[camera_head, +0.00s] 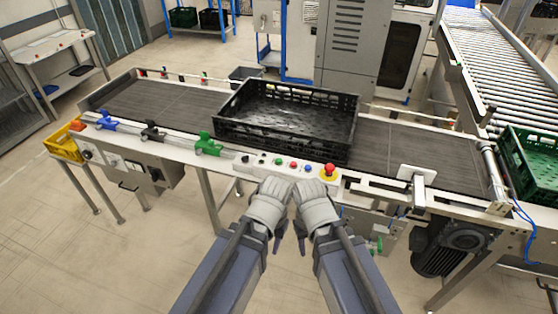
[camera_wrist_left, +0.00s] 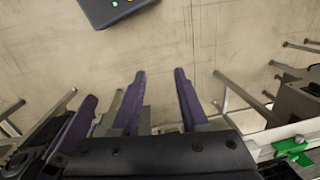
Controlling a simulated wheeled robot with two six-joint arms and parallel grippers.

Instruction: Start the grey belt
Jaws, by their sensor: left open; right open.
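The grey belt (camera_head: 155,107) runs across the head view. A control strip (camera_head: 250,160) on its front rail carries small buttons: a green button (camera_head: 278,161), a red button (camera_head: 293,165), a blue button (camera_head: 308,168) and dark knobs at its left. A red mushroom button (camera_head: 329,170) on a yellow base sits at its right end. My left gripper (camera_head: 277,238) and right gripper (camera_head: 303,240) are side by side just in front of and below the strip, fingers pointing down. The left wrist view shows the left fingers (camera_wrist_left: 159,75) apart and empty. Neither gripper visibly touches a button.
A black crate (camera_head: 285,139) stands on the belt behind the buttons. Green (camera_head: 208,145), black and blue clamp-like parts line the front rail to the left. A motor (camera_head: 458,240) hangs below at the right. A green crate (camera_head: 533,165) and roller conveyor (camera_head: 485,55) stand right.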

